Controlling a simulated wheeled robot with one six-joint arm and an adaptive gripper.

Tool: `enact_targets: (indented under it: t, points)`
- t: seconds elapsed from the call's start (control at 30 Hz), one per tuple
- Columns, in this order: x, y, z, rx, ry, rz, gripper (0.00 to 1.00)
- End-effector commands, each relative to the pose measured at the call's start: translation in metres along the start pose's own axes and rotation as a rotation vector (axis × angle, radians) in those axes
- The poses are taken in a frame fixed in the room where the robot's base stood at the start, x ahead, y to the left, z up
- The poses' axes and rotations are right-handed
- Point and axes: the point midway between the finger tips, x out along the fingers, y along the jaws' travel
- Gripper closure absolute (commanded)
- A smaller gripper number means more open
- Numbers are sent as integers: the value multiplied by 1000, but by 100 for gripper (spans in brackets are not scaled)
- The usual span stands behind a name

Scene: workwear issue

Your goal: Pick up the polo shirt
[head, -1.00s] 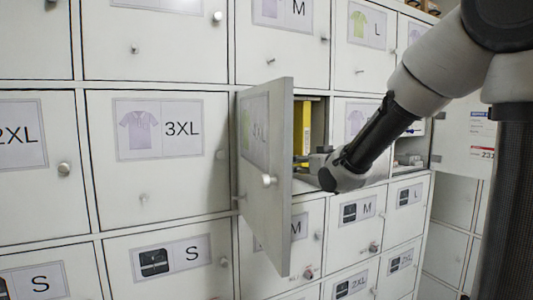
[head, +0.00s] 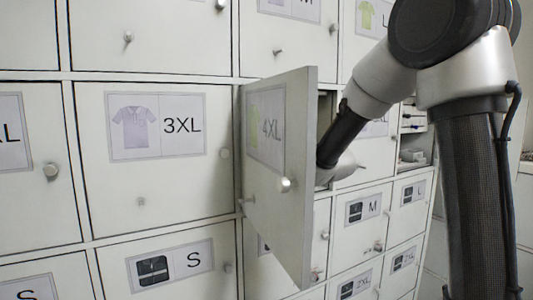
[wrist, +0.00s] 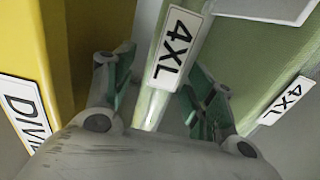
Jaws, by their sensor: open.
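In the wrist view a slim upright pale-green item (wrist: 148,108) with a white 4XL tag stands inside the compartment, apparently the folded polo shirt. A second green item (wrist: 240,60), also tagged 4XL, stands to its right. My gripper (wrist: 158,84) is open. Its teal-padded fingers lie either side of the first item's tagged edge; I cannot tell whether they touch it. In the head view the open door (head: 275,170), marked 4XL with a green shirt picture, hides the compartment's inside and most of my gripper.
A yellow divider (wrist: 72,50) stands close to the left finger in the wrist view. Closed lockers surround the opening, including a 3XL door (head: 150,170) on the left. A small open compartment (head: 413,150) shows at right.

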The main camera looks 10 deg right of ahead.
Motion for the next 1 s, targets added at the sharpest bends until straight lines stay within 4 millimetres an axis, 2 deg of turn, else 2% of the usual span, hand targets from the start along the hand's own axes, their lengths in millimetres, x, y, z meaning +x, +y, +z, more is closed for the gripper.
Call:
enact_targets:
  t: [0.1, 0.33, 0.37, 0.63, 1.0]
  points:
    - [11, 0, 0, 0, -1, 0, 45]
    - [12, 0, 0, 0, 0, 1, 45]
    - [12, 0, 0, 0, 0, 1, 48]
    - [12, 0, 0, 0, 0, 1, 97]
    - [13, 0, -3, -1, 2, 1, 99]
